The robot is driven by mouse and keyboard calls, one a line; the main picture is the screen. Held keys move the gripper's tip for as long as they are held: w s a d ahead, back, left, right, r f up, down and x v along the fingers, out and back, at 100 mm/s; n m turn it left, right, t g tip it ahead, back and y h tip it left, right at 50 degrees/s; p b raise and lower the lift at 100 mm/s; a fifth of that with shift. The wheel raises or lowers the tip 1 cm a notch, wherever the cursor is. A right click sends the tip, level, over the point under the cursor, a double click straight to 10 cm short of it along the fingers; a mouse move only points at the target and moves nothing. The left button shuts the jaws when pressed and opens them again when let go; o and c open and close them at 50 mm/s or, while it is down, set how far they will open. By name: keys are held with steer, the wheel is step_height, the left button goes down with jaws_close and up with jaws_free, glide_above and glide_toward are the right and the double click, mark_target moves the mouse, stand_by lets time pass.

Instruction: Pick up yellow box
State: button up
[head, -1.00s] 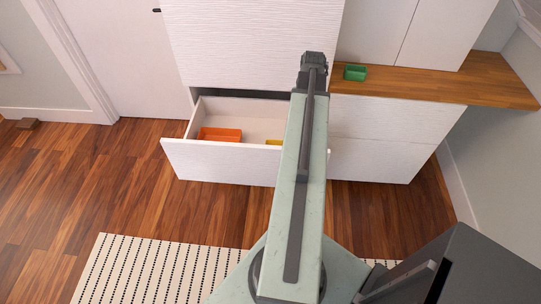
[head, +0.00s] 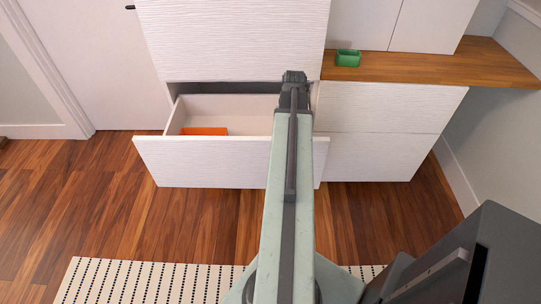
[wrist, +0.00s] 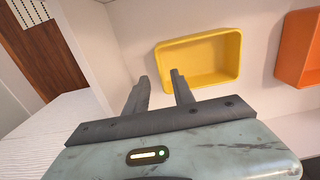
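The yellow box (wrist: 212,58) is a shallow open tray and looks empty. In the wrist view it lies on the pale drawer floor, beyond my fingertips. In the head view it is hidden by the drawer front or my arm. My gripper (wrist: 159,77) is open, its two fingers apart with nothing between them. The right fingertip overlaps the box's near left corner in the picture; I cannot tell whether it touches. In the head view my gripper (head: 294,82) is over the right part of the open drawer (head: 215,163).
An orange box (head: 205,131) lies in the drawer left of my arm; it is at the right edge of the wrist view (wrist: 302,48). A green box (head: 348,58) stands on the wooden counter (head: 430,68). Cabinet doors rise behind the drawer. A striped rug (head: 140,283) lies in front.

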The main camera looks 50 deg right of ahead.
steer(key=shift+f, duration=0.25)
step_height(320, 180, down, 5)
steer(key=b, duration=0.5)
steer(key=shift+f, duration=0.15)
jaws_close()
stand_by(0.9)
